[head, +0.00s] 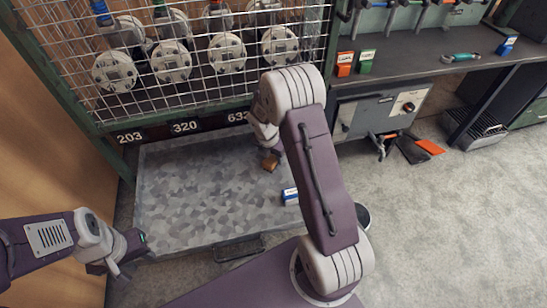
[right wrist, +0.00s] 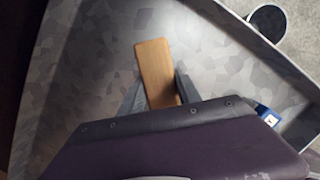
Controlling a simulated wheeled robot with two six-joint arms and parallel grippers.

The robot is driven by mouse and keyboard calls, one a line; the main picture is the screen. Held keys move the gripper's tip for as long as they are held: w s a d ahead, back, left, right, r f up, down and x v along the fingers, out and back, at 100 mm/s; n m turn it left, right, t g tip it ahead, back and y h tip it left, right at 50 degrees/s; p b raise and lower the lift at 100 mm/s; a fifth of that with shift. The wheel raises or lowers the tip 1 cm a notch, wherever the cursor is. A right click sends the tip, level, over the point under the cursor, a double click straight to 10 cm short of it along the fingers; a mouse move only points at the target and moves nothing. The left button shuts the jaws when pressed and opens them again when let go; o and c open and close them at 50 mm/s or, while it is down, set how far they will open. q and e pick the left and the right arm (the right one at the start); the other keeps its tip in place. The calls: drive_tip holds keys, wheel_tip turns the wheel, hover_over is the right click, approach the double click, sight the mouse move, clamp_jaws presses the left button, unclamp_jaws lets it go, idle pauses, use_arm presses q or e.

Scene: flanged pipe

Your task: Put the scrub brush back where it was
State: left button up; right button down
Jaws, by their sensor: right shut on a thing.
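The scrub brush (head: 270,162) shows as a small brown wooden block over the grey mottled tray (head: 180,205). In the right wrist view the brush (right wrist: 154,68) is an oblong wooden piece between my two fingers. My right gripper (head: 264,148) is shut on it; the arm hides much of the gripper in the head view. Whether the brush touches the tray floor cannot be told, and its bristles are hidden. My left gripper (head: 110,266) is at the lower left, outside the tray, with nothing visible in it; its finger opening is unclear.
A blue-and-white box (head: 290,196) lies in the tray's right part. A wire cage (head: 190,50) with flanged pipes stands behind, above number plates (head: 184,127). A workbench (head: 430,60) with small boxes and a green-handled tool is at right. The tray's left and middle are clear.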

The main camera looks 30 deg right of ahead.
drive_tip(key=c, duration=0.8)
unclamp_jaws()
drive_tip(key=shift+f, duration=0.1)
drive_tip(key=shift+c, duration=0.2)
